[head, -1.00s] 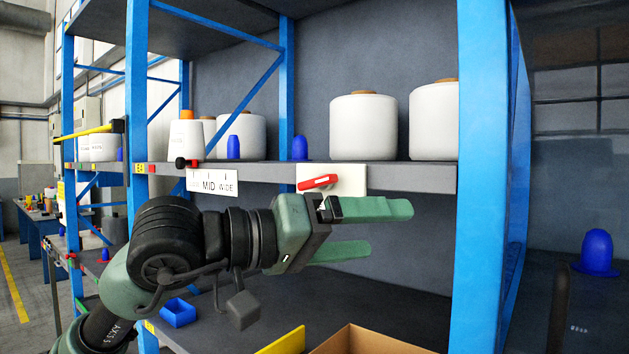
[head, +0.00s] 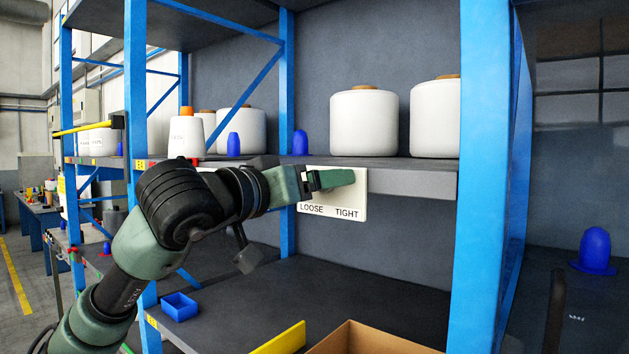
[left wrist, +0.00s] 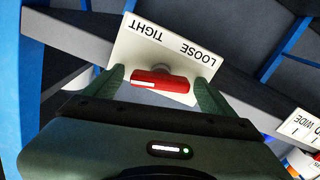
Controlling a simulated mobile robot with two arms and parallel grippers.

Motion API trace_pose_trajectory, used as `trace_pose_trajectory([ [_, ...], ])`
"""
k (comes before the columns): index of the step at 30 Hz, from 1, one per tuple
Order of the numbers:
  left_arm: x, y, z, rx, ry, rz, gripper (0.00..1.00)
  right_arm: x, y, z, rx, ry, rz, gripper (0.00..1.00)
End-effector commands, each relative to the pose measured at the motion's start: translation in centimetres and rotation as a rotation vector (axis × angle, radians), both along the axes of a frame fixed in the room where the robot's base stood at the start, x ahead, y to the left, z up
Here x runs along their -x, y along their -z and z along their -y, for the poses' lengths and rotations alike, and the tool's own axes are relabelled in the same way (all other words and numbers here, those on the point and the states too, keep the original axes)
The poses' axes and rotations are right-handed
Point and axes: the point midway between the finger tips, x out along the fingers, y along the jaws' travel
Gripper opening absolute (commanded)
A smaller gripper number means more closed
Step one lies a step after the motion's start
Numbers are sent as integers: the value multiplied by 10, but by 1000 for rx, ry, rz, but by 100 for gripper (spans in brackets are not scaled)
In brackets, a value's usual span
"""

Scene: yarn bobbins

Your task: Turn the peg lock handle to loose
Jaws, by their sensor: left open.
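The peg lock handle (left wrist: 160,80) is a red bar on a pale knob, mounted on a white plate (left wrist: 150,48) marked LOOSE and TIGHT. In the left wrist view it lies between the two green fingers of my left gripper (left wrist: 160,88), which is open around it. The fingers do not look closed on the handle; whether one touches its end I cannot tell. In the head view the plate (head: 332,205) hangs on the shelf's front edge, and my left gripper (head: 335,178) covers the handle. My right gripper is not in view.
White yarn bobbins (head: 364,122) and blue pegs (head: 300,143) stand on the shelf (head: 410,182) above the plate. Blue uprights (head: 482,180) flank the bay. A cardboard box (head: 375,340) and a blue bin (head: 180,306) sit below. The lower shelf's middle is clear.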

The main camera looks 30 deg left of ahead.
Motion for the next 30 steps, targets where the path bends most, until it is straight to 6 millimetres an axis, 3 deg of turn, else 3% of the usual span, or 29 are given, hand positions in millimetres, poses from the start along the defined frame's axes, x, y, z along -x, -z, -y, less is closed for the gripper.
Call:
trace_pose_trajectory([
  [5,0,0,0,0,0,0,85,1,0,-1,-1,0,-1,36],
  [12,0,0,0,0,0,0,23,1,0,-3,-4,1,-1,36],
  [23,0,0,0,59,0,-4,23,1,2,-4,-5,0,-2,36],
  [30,0,1,-1,217,-2,-15,23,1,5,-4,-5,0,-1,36],
])
